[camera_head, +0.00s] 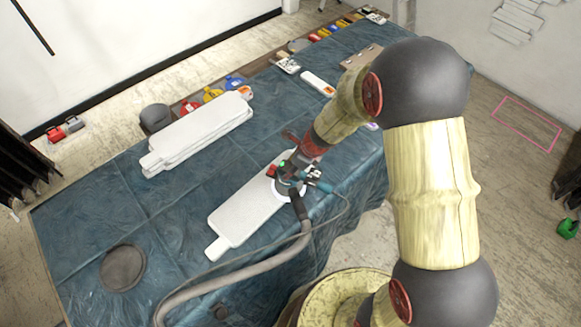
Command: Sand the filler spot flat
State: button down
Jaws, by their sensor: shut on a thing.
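A long white panel (243,209) with a narrow tab at its near end lies flat on the blue-covered table (85,225). My gripper (287,170) is shut on a dark sander (297,188) with a pale round disc under it and a grey hose (262,262) running off to the lower left. The sander is over the right part of the panel; I cannot tell whether its disc touches the surface. I cannot make out the filler spot; the sander and arm hide part of the panel.
Stacked white panels (195,136) lie at the table's back left, with coloured bottles (212,94) behind them. A dark round disc (122,267) lies at the front left. Small items and a clipboard (362,57) line the far end. The middle left cloth is clear.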

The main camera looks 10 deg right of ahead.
jog(key=shift+w+r+p, duration=0.2)
jog(key=shift+r+p, duration=2.35)
jog(key=shift+r, duration=0.6)
jog(key=shift+a+f, duration=0.1)
